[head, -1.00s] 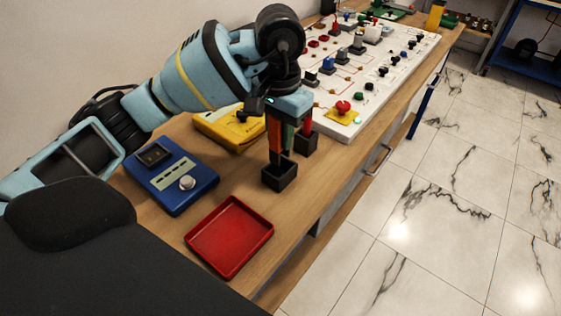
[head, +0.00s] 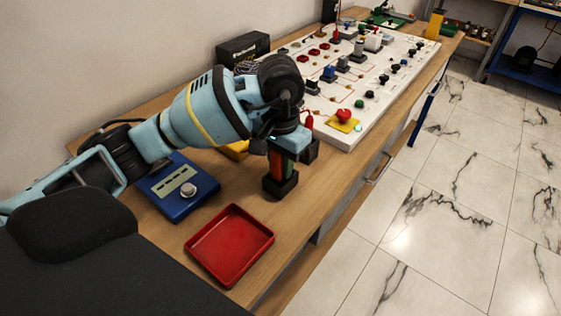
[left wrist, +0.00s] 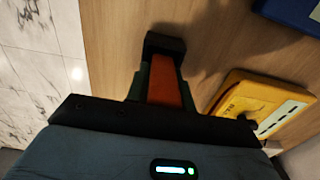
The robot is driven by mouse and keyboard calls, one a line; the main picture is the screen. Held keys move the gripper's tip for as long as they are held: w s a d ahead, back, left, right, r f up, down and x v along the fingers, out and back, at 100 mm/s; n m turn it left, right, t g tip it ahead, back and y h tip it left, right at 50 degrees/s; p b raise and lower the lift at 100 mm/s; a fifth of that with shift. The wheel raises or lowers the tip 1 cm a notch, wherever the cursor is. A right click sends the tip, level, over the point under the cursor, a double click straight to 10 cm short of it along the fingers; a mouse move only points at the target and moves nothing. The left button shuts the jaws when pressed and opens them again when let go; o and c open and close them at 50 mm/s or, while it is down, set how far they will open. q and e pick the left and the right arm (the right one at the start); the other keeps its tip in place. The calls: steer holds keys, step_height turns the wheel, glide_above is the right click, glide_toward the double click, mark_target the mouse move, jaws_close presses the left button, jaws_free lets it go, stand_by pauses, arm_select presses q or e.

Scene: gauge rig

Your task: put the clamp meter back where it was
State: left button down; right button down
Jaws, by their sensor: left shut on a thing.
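The orange and dark green clamp meter (head: 280,163) stands upright under my left gripper (head: 286,148), which is shut on its upper part. Its lower end is hidden by the square black holder (head: 281,186) and appears to be inside it. In the left wrist view the meter's orange face (left wrist: 168,84) runs from the gripper's black body to the dark holder (left wrist: 163,44). How deep it sits is not visible. My right gripper is out of view.
A second black holder (head: 310,151) and a red probe (head: 308,121) are close behind. A yellow instrument (left wrist: 250,101), a blue meter (head: 172,188) and a red tray (head: 231,246) lie nearby. The white panel (head: 378,104) stands beyond. Bare wood shows around the tray.

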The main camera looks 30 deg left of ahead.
arm_select(q)
steer(key=shift+f, duration=0.2)
steer(key=c, duration=1.2)
jaws_free()
steer(key=shift+r, duration=0.1)
steer(key=shift+r, duration=0.2)
step_height(320, 180, up, 11)
steer(key=shift+r+p, duration=0.1)
steer(key=shift+p, duration=0.45)
steer(key=shift+r, duration=0.35)
steer(key=shift+f, duration=0.1)
